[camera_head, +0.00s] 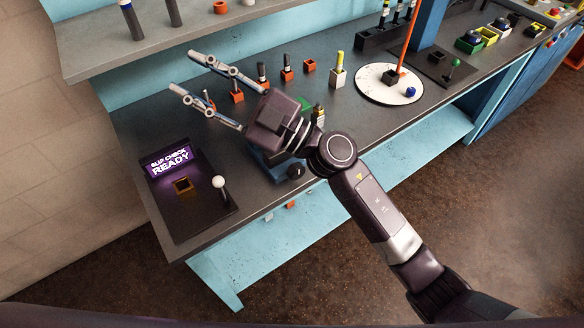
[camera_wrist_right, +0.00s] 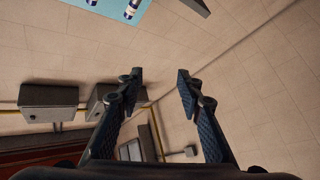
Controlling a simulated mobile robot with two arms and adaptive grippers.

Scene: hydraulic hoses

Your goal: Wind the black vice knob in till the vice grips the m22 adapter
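The blue vice (camera_head: 266,168) stands near the front edge of the bench, largely hidden under my right gripper and wrist. A round black knob (camera_head: 296,171) shows at its front side, close to my forearm. I cannot make out the m22 adapter or the vice jaws; my right gripper's body covers that area. My right gripper (camera_head: 183,71) is open, its two long fingers spread and pointing to the upper left, beyond the vice and away from the knob. In the right wrist view its fingers (camera_wrist_right: 160,75) are apart with nothing between them. My left gripper is not in view.
A slip check station (camera_head: 192,200) with a lit READY screen and a white-tipped lever (camera_head: 220,183) stands left of the vice. Several fittings in orange holders (camera_head: 237,97) stand behind. A white round dial (camera_head: 389,84) with an orange post is to the right.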

